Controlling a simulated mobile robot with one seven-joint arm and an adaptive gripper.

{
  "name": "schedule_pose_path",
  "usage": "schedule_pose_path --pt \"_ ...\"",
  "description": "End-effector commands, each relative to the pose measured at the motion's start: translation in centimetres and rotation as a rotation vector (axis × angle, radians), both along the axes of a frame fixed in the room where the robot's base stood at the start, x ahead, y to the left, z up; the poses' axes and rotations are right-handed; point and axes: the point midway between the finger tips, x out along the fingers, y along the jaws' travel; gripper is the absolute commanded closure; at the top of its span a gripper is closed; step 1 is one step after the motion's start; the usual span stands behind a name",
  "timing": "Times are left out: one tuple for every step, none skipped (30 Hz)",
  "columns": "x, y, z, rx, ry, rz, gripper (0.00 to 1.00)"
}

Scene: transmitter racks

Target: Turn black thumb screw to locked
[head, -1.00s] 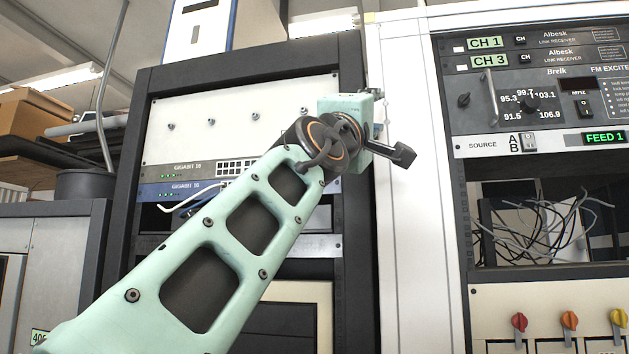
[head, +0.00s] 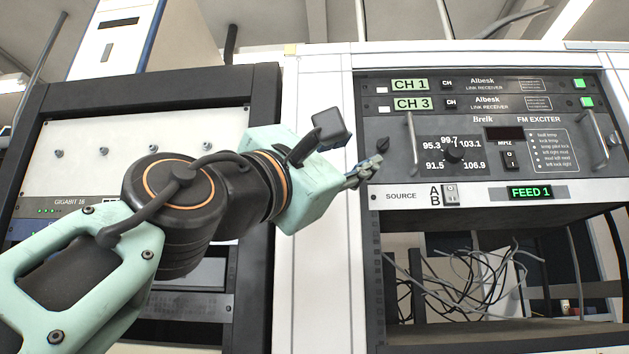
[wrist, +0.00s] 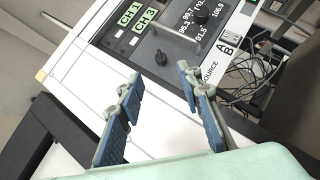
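The black thumb screw (head: 383,146) sits on the left part of the dark FM exciter panel (head: 560,145), left of the handle. In the wrist view the thumb screw (wrist: 162,58) shows beyond the space between my fingertips, its pointed end up. My gripper (head: 372,168) is just below and left of the screw in the head view. The wrist view shows my gripper (wrist: 157,75) open and empty, with two blue-padded fingers spread apart. I cannot tell the exact gap to the screw; no contact is seen.
A metal handle (head: 413,143) stands out beside the screw. The frequency knob (head: 453,152) is further right. The SOURCE strip with its A/B switch (head: 450,194) lies below. Loose cables (head: 450,285) fill the open bay underneath. A white rack edge (head: 322,270) is at left.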

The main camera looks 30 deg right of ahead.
Motion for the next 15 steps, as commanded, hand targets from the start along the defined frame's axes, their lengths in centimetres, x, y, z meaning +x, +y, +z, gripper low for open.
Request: schedule_pose_path --pt "0.2 -0.7 0.6 0.002 0.0 -0.002 0.67" --pt "0.4 -1.1 0.8 0.003 -0.001 -0.002 0.67" --pt "0.6 -1.7 1.2 0.004 -0.002 -0.002 0.67" --pt "0.7 -2.1 1.5 0.004 -0.002 -0.002 0.67" --pt "1.0 -2.6 1.8 0.004 -0.002 -0.002 0.67" --pt "1.3 -3.2 2.2 0.005 -0.002 -0.002 0.67" --pt "1.4 -3.8 2.6 0.004 -0.002 -0.003 0.67" --pt "1.6 -4.2 2.9 0.003 -0.003 -0.002 0.67" --pt "1.9 -4.8 3.3 0.003 -0.003 -0.001 0.67" --pt "2.1 -5.2 3.5 0.003 -0.003 -0.001 0.67" --pt "2.3 -5.6 3.8 0.003 -0.003 -0.001 0.67" --pt "2.5 -6.1 4.1 0.003 -0.003 -0.001 0.67" --pt "2.6 -6.5 4.3 0.002 -0.003 0.0 0.67" --pt "2.8 -6.8 4.4 0.002 -0.003 0.0 0.67" --pt "3.0 -7.1 4.6 0.002 -0.003 0.0 0.67"
